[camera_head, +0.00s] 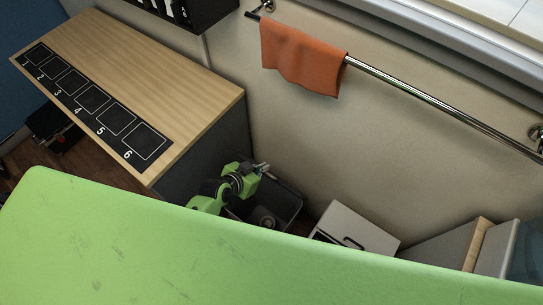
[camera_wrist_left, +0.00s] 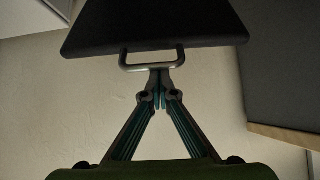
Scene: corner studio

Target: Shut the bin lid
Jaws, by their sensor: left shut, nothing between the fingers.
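The dark bin (camera_head: 287,213) stands on the floor between the wooden-topped cabinet and the wall. Its top looks open, with a grey round thing (camera_head: 267,223) inside. My left gripper (camera_head: 264,168) is at the bin's upper left edge, its fingers shut and empty. In the left wrist view a dark flat panel (camera_wrist_left: 155,24), which looks like the bin lid, bears a metal loop handle (camera_wrist_left: 153,67). The shut fingertips (camera_wrist_left: 160,80) are right at the handle, not around it; I cannot tell whether they touch. My right gripper is out of view.
A wooden-topped cabinet (camera_head: 140,65) with numbered black squares stands left of the bin. A white box-like unit (camera_head: 352,228) with a dark handle stands to its right. The wall is close behind, with an orange towel (camera_head: 300,60) on a rail.

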